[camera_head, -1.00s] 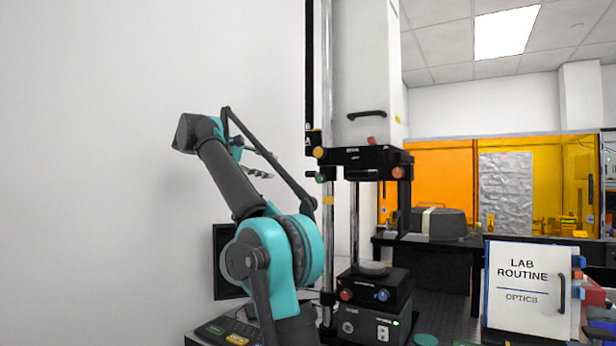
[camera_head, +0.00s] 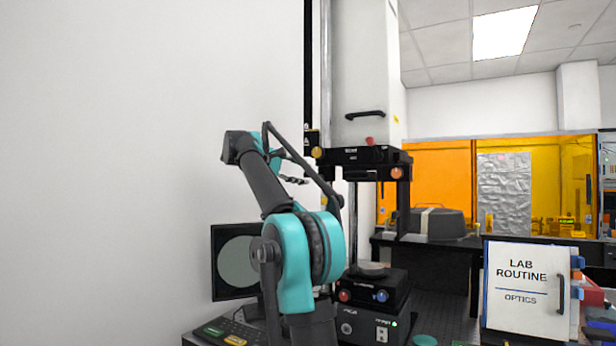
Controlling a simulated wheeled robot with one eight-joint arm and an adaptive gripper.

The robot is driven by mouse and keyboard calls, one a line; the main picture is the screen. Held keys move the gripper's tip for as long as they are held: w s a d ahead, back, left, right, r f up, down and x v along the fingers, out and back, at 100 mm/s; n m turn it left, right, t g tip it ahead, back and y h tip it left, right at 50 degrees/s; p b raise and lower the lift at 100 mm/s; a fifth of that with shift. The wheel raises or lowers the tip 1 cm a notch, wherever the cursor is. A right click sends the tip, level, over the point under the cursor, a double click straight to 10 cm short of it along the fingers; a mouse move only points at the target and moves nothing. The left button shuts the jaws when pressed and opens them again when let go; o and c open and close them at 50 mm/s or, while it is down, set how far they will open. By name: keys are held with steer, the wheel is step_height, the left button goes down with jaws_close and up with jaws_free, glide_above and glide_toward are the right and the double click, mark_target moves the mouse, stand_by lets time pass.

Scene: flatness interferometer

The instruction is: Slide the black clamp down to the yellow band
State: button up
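The black clamp (camera_head: 328,172) sits on the upright metal post, just under the black carriage of the tall white instrument. My arm's thin link crosses just in front of it, and its green knob is hard to make out.
The black carriage (camera_head: 365,156) has orange knobs at both sides. Below it stands a black base unit (camera_head: 375,291) with a round stage. A monitor (camera_head: 238,262) stands behind my arm at left. A Lab Routine sign (camera_head: 525,290) stands at right. The left wall side is clear.

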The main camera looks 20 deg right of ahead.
steer(key=shift+x, duration=1.4)
jaws_close()
